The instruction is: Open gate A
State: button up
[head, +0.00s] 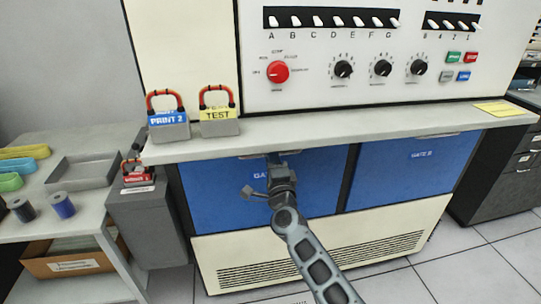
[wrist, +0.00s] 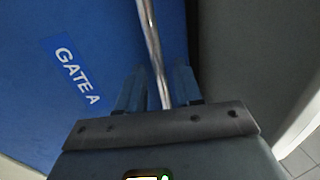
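Gate A (head: 318,185) is a blue panel under the console ledge, closed flush in the front, with its white label partly hidden by my arm. Its metal bar handle (wrist: 151,45) runs down the wrist view beside the GATE A label (wrist: 76,74). My gripper (head: 274,158) is at the top of gate A, just under the ledge. In the wrist view my gripper (wrist: 157,85) has its two fingers apart, one on each side of the bar. A gap shows between the bar and each finger.
Gate B (head: 410,170) is closed at the right. The ledge (head: 330,121) juts out above both gates and holds two padlock-shaped blocks. A grey bin (head: 150,225) and a side table (head: 60,220) stand at the left. The floor in front right is clear.

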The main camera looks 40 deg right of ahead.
jog(key=shift+x, duration=0.9)
jog(key=shift+c, duration=0.2)
grip_shut()
